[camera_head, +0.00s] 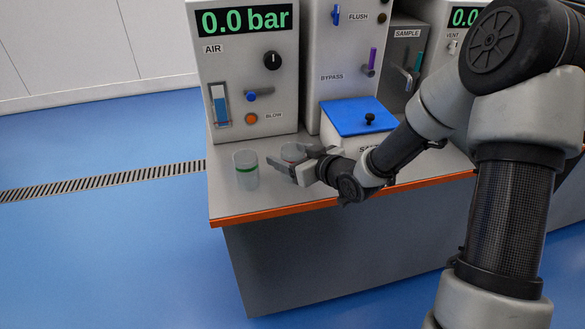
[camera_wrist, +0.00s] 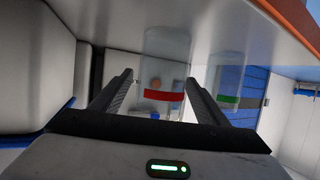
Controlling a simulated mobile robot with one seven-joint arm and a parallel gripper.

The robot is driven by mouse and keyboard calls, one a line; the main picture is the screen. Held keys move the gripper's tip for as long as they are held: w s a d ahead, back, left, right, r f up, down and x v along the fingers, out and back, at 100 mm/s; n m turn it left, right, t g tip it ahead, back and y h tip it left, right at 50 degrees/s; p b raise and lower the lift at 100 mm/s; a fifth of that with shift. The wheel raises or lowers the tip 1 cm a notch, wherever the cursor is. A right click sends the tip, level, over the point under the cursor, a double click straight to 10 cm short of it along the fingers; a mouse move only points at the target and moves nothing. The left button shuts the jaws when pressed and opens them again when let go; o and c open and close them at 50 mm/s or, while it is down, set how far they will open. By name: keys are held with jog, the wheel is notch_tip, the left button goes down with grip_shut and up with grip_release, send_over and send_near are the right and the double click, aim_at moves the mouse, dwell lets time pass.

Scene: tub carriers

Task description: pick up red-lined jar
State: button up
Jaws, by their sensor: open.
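The red-lined jar (camera_wrist: 163,95) is clear with a red band. In the wrist view it stands in line with the gap between my fingers, at about the fingertips; whether they reach around it I cannot tell. In the head view only part of the red-lined jar (camera_head: 293,151) shows on the bench, behind my gripper (camera_head: 288,166). My gripper also shows in the wrist view (camera_wrist: 160,80), its two fingers apart and holding nothing. A similar jar with a green band (camera_head: 246,170) stands upright to the left; it also shows in the wrist view (camera_wrist: 228,99).
The bench (camera_head: 225,197) has an orange front edge (camera_head: 270,211). An AIR panel (camera_head: 240,75) stands behind the jars. A blue-lidded box (camera_head: 358,117) stands to the right, close to my arm. Bare bench lies around the green-banded jar.

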jog(key=shift+x, duration=1.45)
jog(key=c, duration=1.2)
